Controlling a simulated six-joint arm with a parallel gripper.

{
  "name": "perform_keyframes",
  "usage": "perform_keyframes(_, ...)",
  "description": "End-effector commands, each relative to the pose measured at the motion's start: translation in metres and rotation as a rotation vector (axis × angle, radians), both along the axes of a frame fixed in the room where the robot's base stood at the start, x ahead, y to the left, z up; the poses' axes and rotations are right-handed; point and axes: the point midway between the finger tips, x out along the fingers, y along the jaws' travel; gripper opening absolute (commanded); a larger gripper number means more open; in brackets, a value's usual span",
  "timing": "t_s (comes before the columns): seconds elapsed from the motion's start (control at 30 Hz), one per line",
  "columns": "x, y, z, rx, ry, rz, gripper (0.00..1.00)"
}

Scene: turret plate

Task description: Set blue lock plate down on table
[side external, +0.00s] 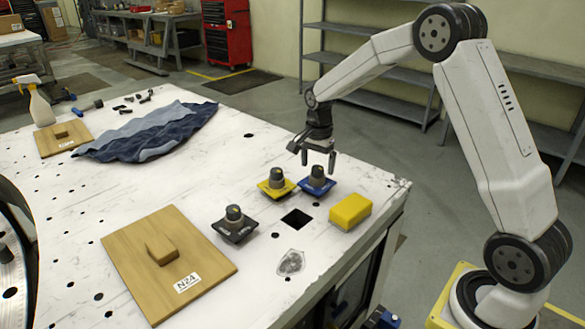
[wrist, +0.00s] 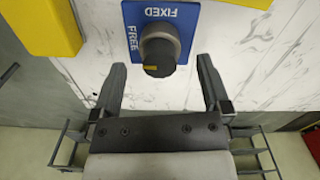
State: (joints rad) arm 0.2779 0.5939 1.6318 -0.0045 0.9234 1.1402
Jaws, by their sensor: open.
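The blue lock plate (side external: 318,188) lies flat on the white table near its far right edge, with a dark grey knob (side external: 317,172) standing up from it. In the wrist view the blue plate (wrist: 165,13) shows the words FIXED and FREE, and its knob (wrist: 158,52) has a yellow mark. My gripper (side external: 318,160) is open and empty just above the plate. In the wrist view my gripper (wrist: 160,86) has its fingers spread apart, with the knob ahead of the gap between them and clear of both.
A yellow plate with knob (side external: 277,190) sits close left of the blue one, and a black plate with knob (side external: 235,225) is nearer. A yellow block (side external: 350,211) and a square hole (side external: 297,219) are nearby. A wooden board (side external: 204,247) lies front left; a blue cloth (side external: 150,132) lies behind.

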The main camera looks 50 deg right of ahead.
Motion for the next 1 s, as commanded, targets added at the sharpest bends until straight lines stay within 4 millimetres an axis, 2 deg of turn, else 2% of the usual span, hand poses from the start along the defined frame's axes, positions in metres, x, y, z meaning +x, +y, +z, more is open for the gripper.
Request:
perform_keyframes(0.3, 0.001, 0.000, 0.054, -0.001, -0.004, 0.000, 0.98)
perform_keyframes(0.5, 0.001, 0.000, 0.079, -0.001, -0.002, 0.000, 0.98)
perform_keyframes(0.7, 0.001, 0.000, 0.091, 0.000, 0.000, 0.000, 0.98)
perform_keyframes(1.0, 0.001, 0.000, 0.093, 0.000, 0.000, 0.000, 0.98)
